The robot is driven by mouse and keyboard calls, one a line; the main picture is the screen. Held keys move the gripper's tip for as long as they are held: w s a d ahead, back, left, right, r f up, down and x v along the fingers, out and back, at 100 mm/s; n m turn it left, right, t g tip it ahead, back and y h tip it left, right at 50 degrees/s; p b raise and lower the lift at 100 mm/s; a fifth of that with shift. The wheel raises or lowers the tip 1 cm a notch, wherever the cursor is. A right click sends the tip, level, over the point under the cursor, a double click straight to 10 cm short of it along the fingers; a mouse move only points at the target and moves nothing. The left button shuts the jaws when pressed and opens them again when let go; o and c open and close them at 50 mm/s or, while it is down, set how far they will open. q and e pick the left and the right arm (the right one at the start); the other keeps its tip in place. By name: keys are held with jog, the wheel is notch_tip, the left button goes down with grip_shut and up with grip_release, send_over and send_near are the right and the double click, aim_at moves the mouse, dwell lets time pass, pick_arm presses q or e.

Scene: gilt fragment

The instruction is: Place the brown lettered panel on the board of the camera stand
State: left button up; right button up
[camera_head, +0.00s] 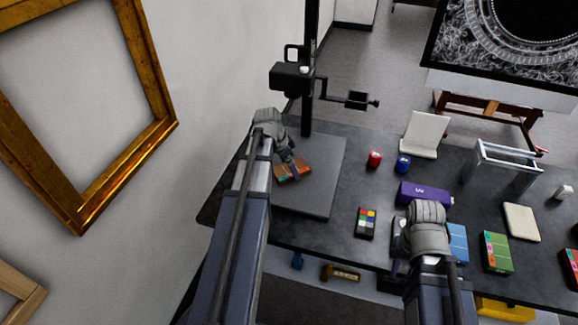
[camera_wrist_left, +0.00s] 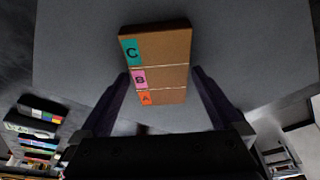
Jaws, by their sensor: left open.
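The brown lettered panel (camera_head: 300,168) lies on the grey board (camera_head: 318,190) of the camera stand, near its left side. In the left wrist view the panel (camera_wrist_left: 165,55) shows green C, pink B and orange A labels, with the grey board (camera_wrist_left: 245,50) behind it. My left gripper (camera_wrist_left: 161,75) is open, with one finger on each side of the panel's lower part and visible gaps. My left arm partly covers the panel in the head view. My right gripper (camera_head: 410,245) is over the table's front edge; its fingers are not clear.
The stand's black column (camera_head: 309,80) rises behind the board, with a side arm (camera_head: 345,98). A colour chart (camera_head: 366,223), red can (camera_head: 374,159), blue can (camera_head: 403,164) and purple box (camera_head: 425,194) stand to the right. A gilt frame (camera_head: 150,75) is at the left.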

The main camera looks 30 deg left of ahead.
pick_arm(q)
jog(key=p+v, duration=1.1)
jog(key=v, duration=0.1)
jog(key=s+d+g+y, duration=0.1)
jog(key=s+d, duration=0.3)
jog(key=d, duration=0.7)
jog(key=s+d+n+g+y, duration=0.1)
jog(key=s+d, duration=0.4)
jog(key=d, duration=0.6)
jog(key=s+d+n+g+y, duration=0.1)
jog(key=s+d, duration=0.3)
jog(key=d, duration=0.7)
jog(key=shift+s+f, duration=0.2)
jog(key=shift+f, duration=0.2)
jog(key=shift+f+b, duration=1.15)
jog(key=shift+f, duration=0.05)
